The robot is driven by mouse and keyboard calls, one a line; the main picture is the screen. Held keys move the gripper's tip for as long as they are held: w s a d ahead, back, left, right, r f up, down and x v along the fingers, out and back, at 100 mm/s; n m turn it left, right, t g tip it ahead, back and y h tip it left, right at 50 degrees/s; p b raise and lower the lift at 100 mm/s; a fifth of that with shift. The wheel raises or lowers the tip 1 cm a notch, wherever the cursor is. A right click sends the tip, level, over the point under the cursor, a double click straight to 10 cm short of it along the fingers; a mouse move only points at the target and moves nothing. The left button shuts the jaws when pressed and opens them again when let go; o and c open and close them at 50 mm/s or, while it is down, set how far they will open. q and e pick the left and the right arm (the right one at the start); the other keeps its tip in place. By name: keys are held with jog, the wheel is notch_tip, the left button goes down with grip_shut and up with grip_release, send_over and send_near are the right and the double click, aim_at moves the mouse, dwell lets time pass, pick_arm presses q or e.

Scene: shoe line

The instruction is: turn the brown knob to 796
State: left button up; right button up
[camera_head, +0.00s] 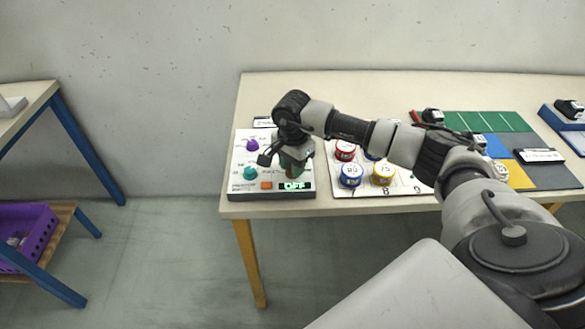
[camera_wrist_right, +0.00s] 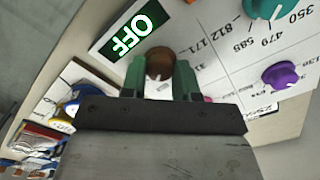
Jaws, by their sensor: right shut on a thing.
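The brown knob (camera_wrist_right: 160,64) sits on a white control panel (camera_head: 237,178) on the table. My right gripper (camera_head: 292,168) comes down over the panel's right part. In the right wrist view its two green fingers (camera_wrist_right: 160,76) stand on either side of the knob, shut on it. In the head view the gripper hides most of the knob. The panel's display (camera_head: 295,186) reads OFF in green; it also shows in the right wrist view (camera_wrist_right: 127,32). Numbers such as 812, 171 and 585 are printed nearby. My left gripper is not in view.
A green, blue and yellow mat (camera_head: 485,121) lies farther right.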

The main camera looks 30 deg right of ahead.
jog(key=m+b, duration=0.1)
jog(key=m, duration=0.3)
jog(key=shift+m, duration=0.4)
jog(key=shift+r+m, duration=0.1)
jog(key=shift+m, duration=0.2)
jog(key=o, duration=0.9)
jog(key=shift+o, duration=0.2)
notch_tip(320, 180, up, 11)
jog(key=b, duration=0.1)
